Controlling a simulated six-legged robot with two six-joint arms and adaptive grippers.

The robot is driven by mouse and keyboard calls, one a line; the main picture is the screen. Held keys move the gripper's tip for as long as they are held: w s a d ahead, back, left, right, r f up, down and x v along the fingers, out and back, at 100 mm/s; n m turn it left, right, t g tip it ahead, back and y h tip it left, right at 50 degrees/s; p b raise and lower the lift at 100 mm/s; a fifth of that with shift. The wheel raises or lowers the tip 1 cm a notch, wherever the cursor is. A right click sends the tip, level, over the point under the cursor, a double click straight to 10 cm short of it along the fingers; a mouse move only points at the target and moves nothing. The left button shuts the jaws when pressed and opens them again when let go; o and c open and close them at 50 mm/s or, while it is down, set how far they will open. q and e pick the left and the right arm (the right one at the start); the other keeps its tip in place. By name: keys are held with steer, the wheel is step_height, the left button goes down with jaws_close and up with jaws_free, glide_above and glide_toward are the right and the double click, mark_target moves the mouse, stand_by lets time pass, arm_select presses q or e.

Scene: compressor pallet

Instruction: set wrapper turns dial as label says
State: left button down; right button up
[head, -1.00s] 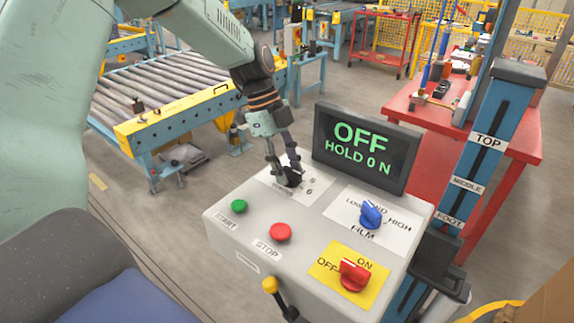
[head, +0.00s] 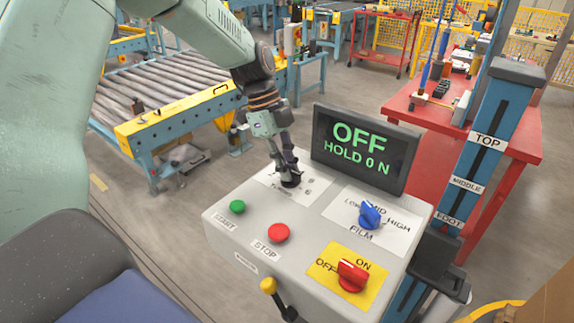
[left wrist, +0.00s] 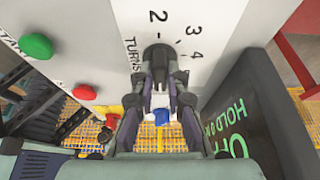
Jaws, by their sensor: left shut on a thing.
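The black turns dial (head: 290,181) sits on a white plate (head: 270,186) at the back left of the grey control console. My left gripper (head: 287,170) reaches down from above and is shut on the dial. The left wrist view shows the dial (left wrist: 158,56) between my left gripper's fingers (left wrist: 158,82), with the word TURNS and the numbers 2, 3 and 4 beside it. I cannot tell which number it points at. The screen (head: 362,146) reads OFF, HOLD 0 N. My right gripper is not in view. I see no readable label giving a turns number.
The console (head: 235,248) also has a green START button (head: 237,207), a red STOP button (head: 279,233), a blue FILM knob (head: 370,215) and a red OFF/ON switch (head: 352,275). A blue post (head: 492,112) labelled TOP, MIDDLE and FOOT stands at right. A roller conveyor (head: 170,85) lies behind.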

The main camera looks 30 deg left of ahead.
arm_select(q)
steer(key=shift+s, duration=0.1)
steer(key=n+t+p, duration=0.1)
steer(key=n+p, duration=0.1)
steer(key=n, duration=0.1)
steer(key=shift+s+r, duration=0.1)
steer(key=shift+s, duration=0.1)
steer(key=n+t+p, duration=0.1)
steer(key=n+p, duration=0.2)
steer(key=n, duration=0.1)
steer(key=shift+s+d+t, duration=0.1)
steer(key=shift+d+t, duration=0.05)
steer(key=shift+t, duration=0.25)
steer(key=n+y+p, duration=0.1)
steer(key=n+p, duration=0.1)
steer(key=n+t+p, duration=0.1)
steer(key=n+p, duration=0.1)
steer(key=p, duration=0.1)
steer(key=shift+s+r+n+y, duration=0.1)
steer(key=shift+s+n+y, duration=0.05)
steer(key=shift+n+y, duration=0.2)
steer(key=shift+n+y+p, duration=0.25)
steer(key=shift+n+p, duration=0.4)
steer(key=shift+p, duration=0.3)
steer(key=shift+d+n+t+y+p, duration=0.15)
steer(key=shift+n+t+y+p, duration=0.35)
steer(key=shift+n+p, duration=1.1)
steer(key=shift+f+n+y+p, duration=0.2)
steer(key=shift+n+y+p, duration=0.2)
steer(key=shift+n+p, duration=0.35)
